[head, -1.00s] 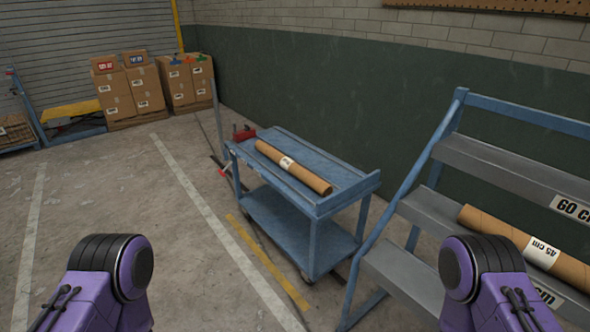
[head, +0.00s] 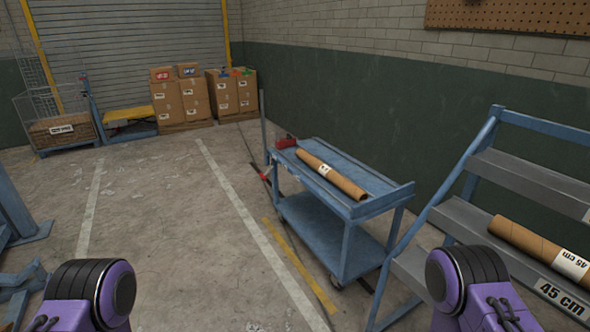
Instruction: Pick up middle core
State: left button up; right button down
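One brown cardboard core (head: 332,175) with a white label lies on the top shelf of a blue cart (head: 352,213). Another brown core (head: 528,243), its label reading 45 cm, lies on a step of the grey and blue stepped rack (head: 465,212) at the right. The rack's right part is cut off by the frame edge. Only purple and black parts of my two arms show at the bottom left and bottom right. Neither gripper is in view, and neither core is being touched by anything visible of mine.
Cardboard boxes (head: 181,100) stand on pallets at the back, beside a wire cage (head: 60,125) with a box in it. A blue frame (head: 18,215) stands at the left edge. The concrete floor (head: 170,220) left of the cart is clear.

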aim_at(349, 188)
jog(key=u, duration=0.55)
jog(key=i, duration=2.15)
jog(key=z, duration=1.3)
jog(key=i, duration=0.75)
jog(key=z, duration=0.7)
